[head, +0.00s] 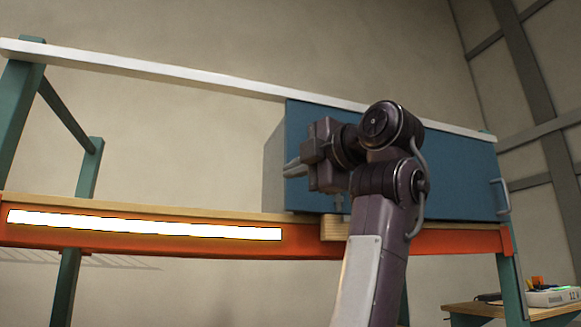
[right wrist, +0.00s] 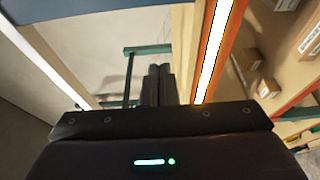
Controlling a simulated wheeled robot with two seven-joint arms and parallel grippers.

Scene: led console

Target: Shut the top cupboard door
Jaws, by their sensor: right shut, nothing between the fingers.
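The top cupboard (head: 274,165) sits on the upper shelf in the head view, its pale side showing at the left. Its blue door (head: 460,175) covers the front and lines up with the cupboard's top and bottom edges, so it looks shut or nearly so. A small gap cannot be ruled out. The grey handle (head: 503,197) is at the door's right end. My right gripper (head: 292,168) is in front of the door's left end, pointing left, shut and empty. Its fingers also show together in the right wrist view (right wrist: 158,82). My right arm hides the middle of the door. My left gripper is not in view.
The orange shelf beam (head: 130,240) carries a bright light strip (head: 145,224). A white board (head: 150,70) runs along the top between green posts (head: 20,110). Cardboard boxes (right wrist: 250,58) show right of the beam in the right wrist view. The shelf left of the cupboard is clear.

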